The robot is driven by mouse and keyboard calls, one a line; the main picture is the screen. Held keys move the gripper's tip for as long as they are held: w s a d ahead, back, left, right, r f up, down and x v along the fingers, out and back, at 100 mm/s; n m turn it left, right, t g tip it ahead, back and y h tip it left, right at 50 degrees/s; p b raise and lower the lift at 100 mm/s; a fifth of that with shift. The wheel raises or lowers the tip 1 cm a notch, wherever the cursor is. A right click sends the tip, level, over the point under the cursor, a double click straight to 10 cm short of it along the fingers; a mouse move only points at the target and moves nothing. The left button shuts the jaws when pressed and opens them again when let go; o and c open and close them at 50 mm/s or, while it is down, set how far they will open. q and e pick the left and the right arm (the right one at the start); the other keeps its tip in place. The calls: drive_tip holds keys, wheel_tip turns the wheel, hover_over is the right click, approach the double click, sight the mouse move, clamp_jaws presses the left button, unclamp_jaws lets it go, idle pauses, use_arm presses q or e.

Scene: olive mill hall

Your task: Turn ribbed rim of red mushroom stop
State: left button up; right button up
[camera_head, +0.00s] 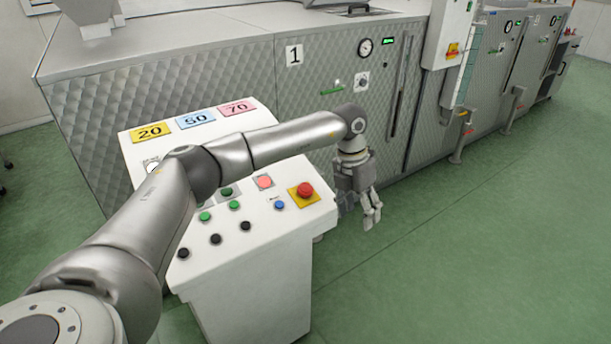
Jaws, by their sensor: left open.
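The red mushroom stop (305,189) sits on a yellow square plate at the right end of the white control console's sloping panel (262,229). Its ribbed rim is too small to make out. My left arm reaches in from the left across the console. My left gripper (371,217) hangs to the right of the stop, beyond the panel's right edge, with its fingers pointing down. It is open, with nothing between the fingers, and apart from the stop. My right gripper is not in view.
Quilted metal machines (310,75) stand behind the console. Green floor (450,250) to the right is clear.

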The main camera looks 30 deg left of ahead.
sight(306, 188)
use_arm(q)
drive_tip(key=a+r+y+p, duration=0.1)
drive_tip(key=a+r+y, duration=0.4)
drive_tip(key=a+r, duration=0.6)
drive_tip(key=shift+n+t+y, duration=0.3)
drive_tip(key=p+x, duration=0.1)
drive_tip(key=x, duration=0.2)
drive_tip(key=p+x, duration=0.1)
drive_tip(key=x, duration=0.2)
drive_tip(key=p+x, duration=0.2)
drive_tip(key=x, duration=0.2)
drive_tip(key=shift+s+a+r, duration=0.15)
drive_tip(key=shift+s+a, duration=0.15)
drive_tip(key=shift+a, duration=0.05)
drive_tip(key=shift+w+a+f, duration=0.1)
drive_tip(key=shift+f, duration=0.45)
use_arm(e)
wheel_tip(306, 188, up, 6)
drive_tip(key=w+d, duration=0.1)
use_arm(q)
drive_tip(key=shift+c, duration=1.1)
drive_tip(key=c, duration=0.8)
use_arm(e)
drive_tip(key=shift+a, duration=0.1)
